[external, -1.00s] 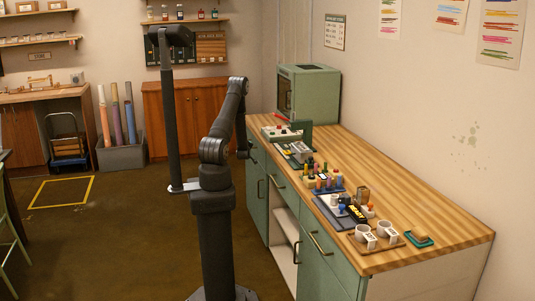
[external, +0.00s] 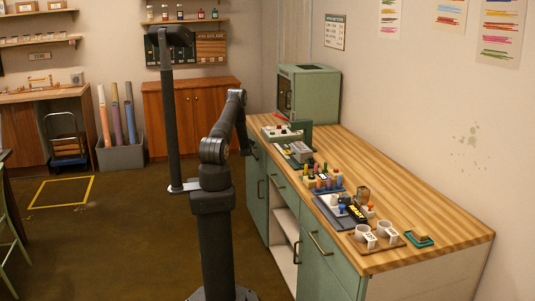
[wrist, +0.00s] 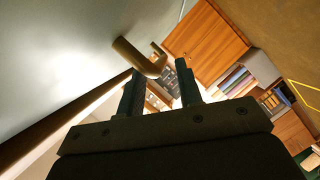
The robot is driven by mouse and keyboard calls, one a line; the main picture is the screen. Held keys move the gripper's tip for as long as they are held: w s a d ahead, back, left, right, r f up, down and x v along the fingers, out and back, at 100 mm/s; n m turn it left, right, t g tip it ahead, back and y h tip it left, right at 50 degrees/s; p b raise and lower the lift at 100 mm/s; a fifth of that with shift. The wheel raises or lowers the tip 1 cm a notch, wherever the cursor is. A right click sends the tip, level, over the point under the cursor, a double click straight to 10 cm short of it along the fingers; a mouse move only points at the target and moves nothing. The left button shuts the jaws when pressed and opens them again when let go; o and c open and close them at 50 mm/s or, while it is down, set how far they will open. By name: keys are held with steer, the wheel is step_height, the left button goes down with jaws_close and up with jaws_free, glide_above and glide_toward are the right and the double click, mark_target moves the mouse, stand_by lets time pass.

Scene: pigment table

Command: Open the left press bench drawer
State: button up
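The press bench (external: 340,265) has green fronts and a wooden top. The left drawer front (external: 257,152) is at its far end in the external view, partly hidden by my arm, and looks closed. In the wrist view a pale green front (wrist: 70,50) fills the left side, and a brown bar handle (wrist: 138,58) stands out from it. My gripper (wrist: 158,67) is open. The handle lies just beyond its fingertips, roughly in line with the gap. I cannot tell whether they touch. In the external view my gripper (external: 246,151) is close to the drawer front.
Lower down is another front with a dark handle (external: 320,244) and open shelves (external: 285,235). The floor (external: 130,240) left of my base is clear.

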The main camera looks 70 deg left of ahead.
steer(key=shift+x, duration=1.25)
jaws_close()
steer(key=s, duration=3.2)
